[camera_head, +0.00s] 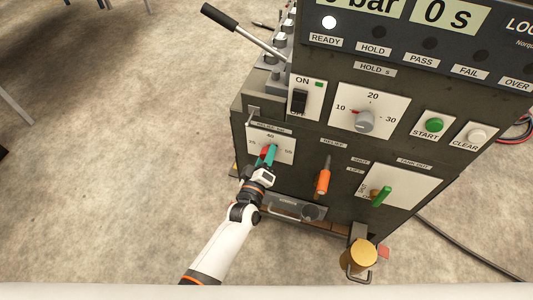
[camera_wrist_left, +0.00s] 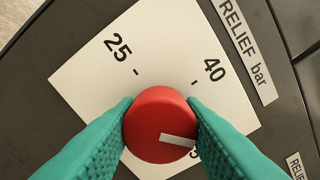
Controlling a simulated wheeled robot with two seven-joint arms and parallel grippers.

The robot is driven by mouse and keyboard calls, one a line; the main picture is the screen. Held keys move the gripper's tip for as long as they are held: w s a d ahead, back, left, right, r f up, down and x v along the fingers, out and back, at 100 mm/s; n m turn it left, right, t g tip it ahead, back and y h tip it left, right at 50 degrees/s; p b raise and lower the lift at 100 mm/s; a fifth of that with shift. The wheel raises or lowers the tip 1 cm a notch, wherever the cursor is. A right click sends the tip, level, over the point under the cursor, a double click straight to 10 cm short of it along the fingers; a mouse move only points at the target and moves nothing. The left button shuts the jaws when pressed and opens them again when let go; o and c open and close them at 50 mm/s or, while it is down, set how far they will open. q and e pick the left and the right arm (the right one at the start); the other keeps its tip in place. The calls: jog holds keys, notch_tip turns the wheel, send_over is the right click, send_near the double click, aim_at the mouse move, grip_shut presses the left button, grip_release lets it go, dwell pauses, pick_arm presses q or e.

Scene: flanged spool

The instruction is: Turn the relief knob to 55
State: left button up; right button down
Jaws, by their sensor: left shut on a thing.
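The red relief knob (camera_wrist_left: 158,122) sits on a white dial plate (camera_wrist_left: 85,62) marked 25 and 40, with part of a third number showing at the knob's lower right. The white pointer line on the knob points to the lower right, toward that partly hidden number. My left gripper (camera_wrist_left: 160,118) is shut on the knob, one teal finger on each side. In the head view the left gripper (camera_head: 267,157) covers much of the knob; the dial plate (camera_head: 285,143) there reads 25, 40 and 55. My right gripper is out of view.
On the same dark panel are a HOLD knob (camera_head: 364,121), an ON switch (camera_head: 299,101), an orange-handled lever (camera_head: 323,181) and a green-handled lever (camera_head: 381,197). A brass cylinder (camera_head: 358,256) stands out low at the front. A black-handled lever (camera_head: 243,32) juts out upper left.

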pick_arm(q)
jog(key=m, duration=0.4)
jog(key=shift+p, duration=0.4)
jog(key=shift+f+m, duration=0.1)
jog(key=shift+m, duration=1.8)
jog(key=o, duration=1)
jog(key=v, duration=1.2)
